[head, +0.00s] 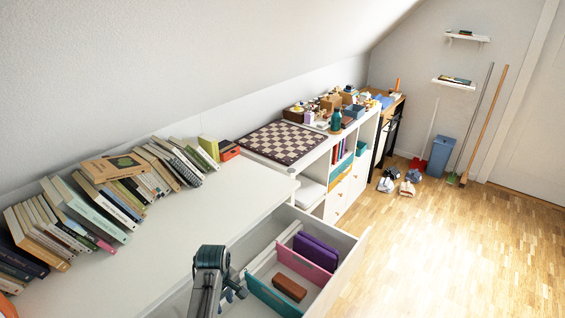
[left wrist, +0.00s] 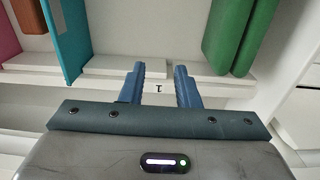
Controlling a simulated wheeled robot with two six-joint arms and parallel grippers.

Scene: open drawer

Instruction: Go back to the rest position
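My left gripper (head: 236,287) is over the near left part of the open white drawer (head: 352,258), beside a teal divider (head: 270,295). In the left wrist view its two blue fingers (left wrist: 160,82) stand apart with nothing held between them. A small label "1" shows behind the gap. My right gripper is in neither view.
The drawer holds a pink divider (head: 300,268), a purple item (head: 316,250) and a brown box (head: 290,288). In the left wrist view, green items (left wrist: 236,35) are upper right. A white cabinet top (head: 200,220) bears leaning books (head: 95,205).

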